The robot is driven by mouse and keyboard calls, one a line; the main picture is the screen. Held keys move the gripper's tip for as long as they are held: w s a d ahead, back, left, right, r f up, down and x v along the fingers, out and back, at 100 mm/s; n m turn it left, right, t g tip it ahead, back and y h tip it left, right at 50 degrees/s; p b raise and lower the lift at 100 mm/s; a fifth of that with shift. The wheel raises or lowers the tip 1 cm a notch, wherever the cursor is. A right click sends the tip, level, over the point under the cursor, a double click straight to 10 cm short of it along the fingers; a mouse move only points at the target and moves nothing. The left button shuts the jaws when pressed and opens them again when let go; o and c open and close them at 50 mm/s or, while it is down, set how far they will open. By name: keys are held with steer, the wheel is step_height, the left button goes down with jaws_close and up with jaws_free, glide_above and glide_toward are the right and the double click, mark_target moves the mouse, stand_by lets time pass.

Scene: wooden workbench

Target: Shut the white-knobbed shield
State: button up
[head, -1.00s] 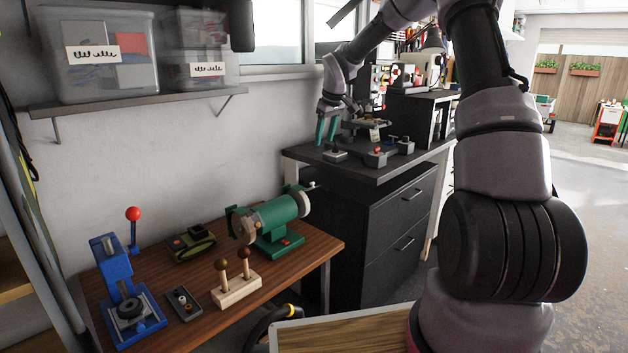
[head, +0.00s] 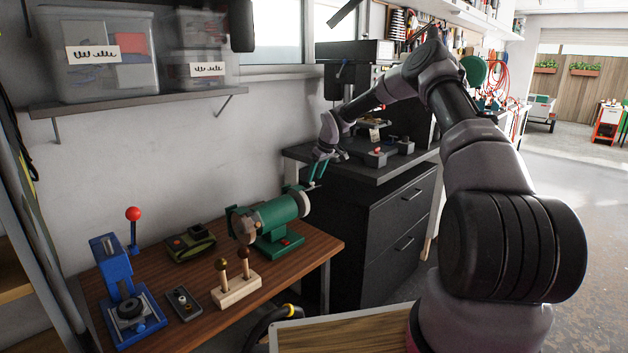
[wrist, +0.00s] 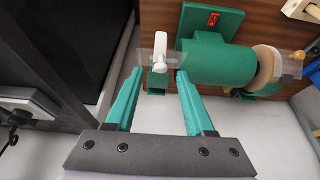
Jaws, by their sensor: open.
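The green bench grinder (head: 275,217) stands at the right end of the wooden workbench. In the wrist view its green body (wrist: 218,62) is at the upper right. A clear shield (wrist: 146,58) with a white knob (wrist: 160,52) sticks out from its near end; the knob is also small in the head view (head: 311,186). My gripper (head: 315,175) is at that end of the grinder. In the wrist view my gripper (wrist: 159,73) is open and empty, with the white knob just beyond and between its fingertips. Whether a finger touches the shield, I cannot tell.
The workbench (head: 200,318) also bears a blue press (head: 123,290), a wooden block with two knobbed levers (head: 238,288), a small grey switch box (head: 184,302) and a dark green tool (head: 190,243). A dark cabinet (head: 385,225) stands close on the right.

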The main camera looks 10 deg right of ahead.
steer(key=shift+x, duration=1.1)
jaws_close()
